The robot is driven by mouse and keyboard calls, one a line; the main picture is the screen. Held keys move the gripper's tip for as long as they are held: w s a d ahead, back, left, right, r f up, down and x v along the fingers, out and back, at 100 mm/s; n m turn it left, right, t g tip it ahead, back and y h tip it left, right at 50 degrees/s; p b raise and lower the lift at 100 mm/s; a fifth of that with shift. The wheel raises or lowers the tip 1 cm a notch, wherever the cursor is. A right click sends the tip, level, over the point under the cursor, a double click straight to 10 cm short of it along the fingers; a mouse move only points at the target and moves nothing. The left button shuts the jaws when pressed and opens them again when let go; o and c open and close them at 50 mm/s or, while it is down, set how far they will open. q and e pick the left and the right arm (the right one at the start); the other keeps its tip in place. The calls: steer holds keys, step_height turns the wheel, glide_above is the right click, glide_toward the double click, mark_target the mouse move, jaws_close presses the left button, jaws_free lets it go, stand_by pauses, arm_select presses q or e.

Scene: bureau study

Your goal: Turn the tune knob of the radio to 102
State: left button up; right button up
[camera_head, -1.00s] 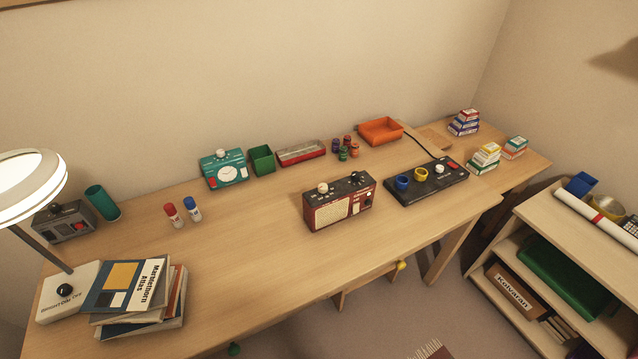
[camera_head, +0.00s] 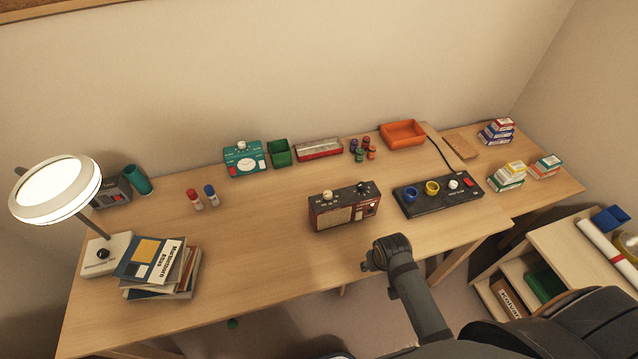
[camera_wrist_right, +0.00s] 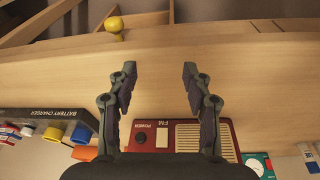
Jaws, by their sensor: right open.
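The red radio (camera_head: 343,214) stands upright on the desk in the head view, with a cream knob (camera_head: 329,195) and a black knob (camera_head: 363,187) on top. Which is the tune knob and any dial reading are too small to tell. The radio's front (camera_wrist_right: 147,139) shows upside down low in the right wrist view, marked FM and POWER. My right gripper (camera_wrist_right: 157,76) is open and empty, its fingers apart over the desk top in front of the radio. In the head view my right arm reaches in from the lower right; its fingers cannot be made out. My left gripper is not in view.
A black battery charger (camera_head: 431,204) with coloured rings and knobs lies right of the radio. A teal timer (camera_head: 247,162), green bin (camera_head: 280,153), red tray (camera_head: 319,149) and orange tray (camera_head: 402,134) stand behind. Books (camera_head: 160,270) and a lamp are left.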

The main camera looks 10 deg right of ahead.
steer(key=w+a+r+m+g+p, duration=0.15)
steer(key=w+a+r+m, duration=0.25)
steer(key=w+r, duration=0.7)
step_height(320, 180, up, 10)
steer(key=m+p, duration=0.2)
steer(key=m, duration=0.2)
glide_above(328, 193)
steer(key=shift+g+y, duration=0.4)
steer(key=shift+g, duration=0.05)
step_height(328, 193, down, 10)
steer(key=shift+f+p, duration=0.2)
steer(key=shift+p, duration=0.4)
jaws_close()
